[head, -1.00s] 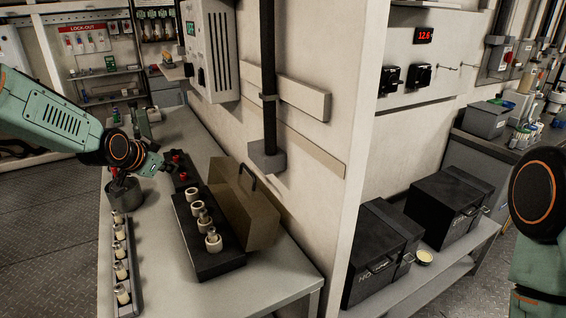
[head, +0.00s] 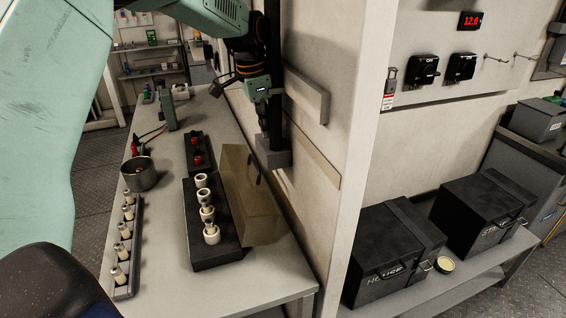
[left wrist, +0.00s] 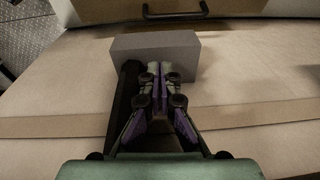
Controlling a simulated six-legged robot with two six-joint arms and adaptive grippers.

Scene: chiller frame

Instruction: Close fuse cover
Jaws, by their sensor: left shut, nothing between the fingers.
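The fuse cover (head: 247,205) is a see-through amber lid standing open along the wall side of the black fuse base (head: 215,255). The base holds several pale fuses (head: 206,212). The cover's dark handle (head: 257,166) is near its upper edge, and a dark handle also shows at the top of the left wrist view (left wrist: 176,14). My left gripper (head: 264,130) is shut and empty, pointing down by the wall, above and behind the cover and apart from it. Its closed fingers (left wrist: 159,72) show over a grey box in the left wrist view. My right gripper is out of view.
A dark conduit (head: 273,60) runs down the wall into the grey box (head: 272,152), close to my left gripper. A metal cup (head: 139,177) and a rack of fuses (head: 129,255) stand left on the bench. Black cases (head: 385,250) sit on the right shelf.

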